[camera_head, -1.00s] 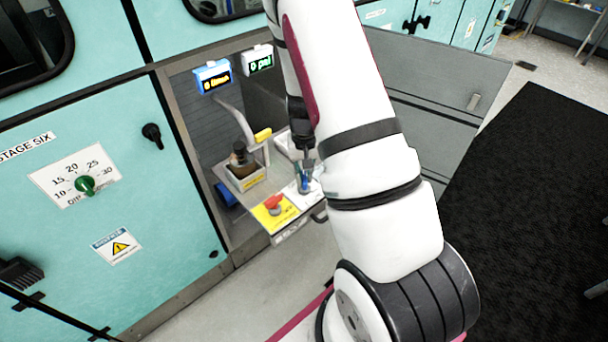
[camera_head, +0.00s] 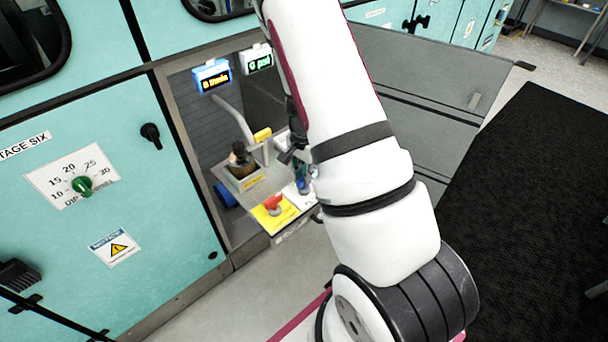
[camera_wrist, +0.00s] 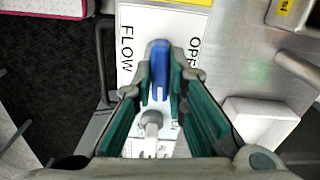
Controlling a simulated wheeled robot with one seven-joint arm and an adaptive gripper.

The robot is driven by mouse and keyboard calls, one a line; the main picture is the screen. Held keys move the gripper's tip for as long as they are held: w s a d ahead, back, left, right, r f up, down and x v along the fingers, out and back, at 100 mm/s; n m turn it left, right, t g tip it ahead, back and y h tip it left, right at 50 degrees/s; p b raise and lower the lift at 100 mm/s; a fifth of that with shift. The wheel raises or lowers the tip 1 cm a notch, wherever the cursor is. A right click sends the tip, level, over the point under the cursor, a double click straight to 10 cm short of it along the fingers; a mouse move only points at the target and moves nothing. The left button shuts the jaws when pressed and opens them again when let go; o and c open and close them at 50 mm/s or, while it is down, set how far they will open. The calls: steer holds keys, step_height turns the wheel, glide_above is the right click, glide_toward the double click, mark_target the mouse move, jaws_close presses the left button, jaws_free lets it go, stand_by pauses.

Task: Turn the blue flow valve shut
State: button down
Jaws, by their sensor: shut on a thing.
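The blue flow valve handle (camera_wrist: 160,65) shows in the wrist view on a white plate marked FLOW (camera_wrist: 127,50) and, partly hidden, "OPE". My gripper (camera_wrist: 170,85) is around the handle, with one green-lined finger on each side of it, shut on it. A grey round-ended stem (camera_wrist: 151,120) shows between the fingers, nearer the palm. In the head view the blue valve (camera_head: 303,185) is small beside my arm, at the right of the panel shelf. My gripper (camera_head: 292,152) is mostly hidden there by my own arm.
A red knob on a yellow plate (camera_head: 274,206) sits left of the valve. A brown bottle (camera_head: 240,158) stands behind it in a holder. A blue display (camera_head: 212,77) and a white display (camera_head: 258,59) hang above. A grey panel (camera_head: 430,80) stands right of the bay.

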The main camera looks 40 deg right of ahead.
steer(key=shift+m, duration=0.5)
steer(key=c, duration=1.6)
jaws_free()
steer(key=shift+r, duration=0.1)
step_height(320, 180, up, 12)
